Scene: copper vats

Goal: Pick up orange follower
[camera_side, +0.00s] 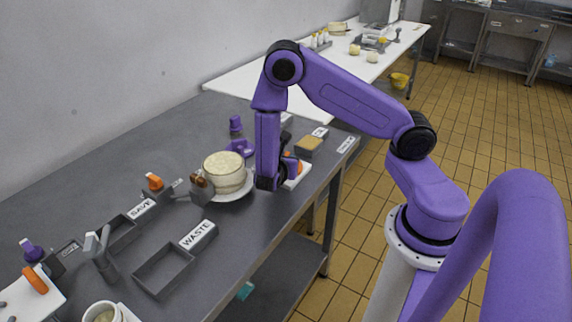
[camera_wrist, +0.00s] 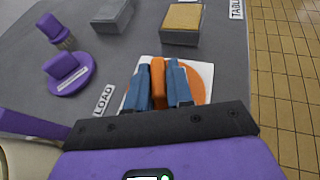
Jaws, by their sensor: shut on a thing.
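The orange follower has an upright block (camera_wrist: 157,80) and a round orange disc (camera_wrist: 202,88), part of which shows to the right of my fingers. My gripper (camera_wrist: 158,88) has its two blue fingers shut on either side of the orange block. The disc appears to be on or just above a white square board (camera_wrist: 207,68); I cannot tell whether they touch.
A purple follower (camera_wrist: 70,82) sits left of the board, with a purple brush-like piece (camera_wrist: 55,30) beyond it. A grey block with a tan top (camera_wrist: 181,22) stands ahead. The table edge drops off at the right.

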